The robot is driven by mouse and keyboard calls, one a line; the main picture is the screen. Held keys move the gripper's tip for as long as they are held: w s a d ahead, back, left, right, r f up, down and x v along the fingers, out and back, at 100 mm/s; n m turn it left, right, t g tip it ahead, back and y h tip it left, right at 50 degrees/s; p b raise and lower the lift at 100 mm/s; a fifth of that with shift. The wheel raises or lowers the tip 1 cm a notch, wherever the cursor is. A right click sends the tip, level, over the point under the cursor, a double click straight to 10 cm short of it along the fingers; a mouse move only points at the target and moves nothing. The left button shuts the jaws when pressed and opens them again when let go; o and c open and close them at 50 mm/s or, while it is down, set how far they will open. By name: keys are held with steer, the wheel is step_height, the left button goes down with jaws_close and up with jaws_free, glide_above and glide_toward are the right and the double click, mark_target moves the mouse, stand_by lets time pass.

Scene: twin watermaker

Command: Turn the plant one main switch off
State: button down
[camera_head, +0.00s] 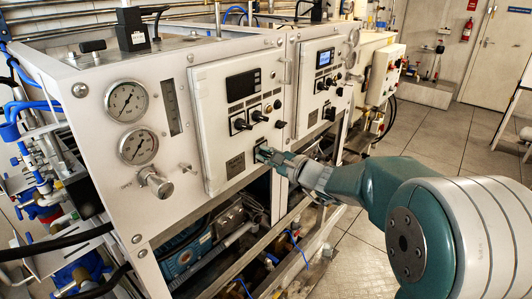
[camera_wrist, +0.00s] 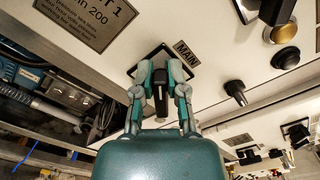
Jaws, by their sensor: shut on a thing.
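The main switch (camera_wrist: 159,90) is a black rotary handle on a dark square plate, next to a label reading MAIN (camera_wrist: 187,52). It sits low on the white panel door of the nearer unit. My gripper (camera_wrist: 159,88) has one finger on each side of the handle and is shut on it. In the head view, my gripper (camera_head: 268,156) reaches the panel's lower right corner from the right and mostly hides the switch. The handle's exact turn position is hard to tell.
Other black knobs (camera_head: 240,124) sit above on the same door, below a dark display (camera_head: 243,85). Two round gauges (camera_head: 127,100) are at the left. A second panel (camera_head: 322,85) stands beyond. A metal rail and pipes (camera_head: 210,240) run below; open floor (camera_head: 450,130) lies right.

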steer(key=n, duration=0.2)
steer(key=f+n, duration=0.1)
steer(key=n, duration=0.2)
steer(key=shift+s+a, duration=0.2)
steer(key=shift+f+n, duration=0.3)
steer(key=shift+n, duration=1)
steer(key=shift+s+f, duration=0.1)
steer(key=c, duration=0.7)
jaws_free()
steer(key=shift+o, duration=0.2)
steer(key=shift+a, duration=0.1)
steer(key=v, duration=1.2)
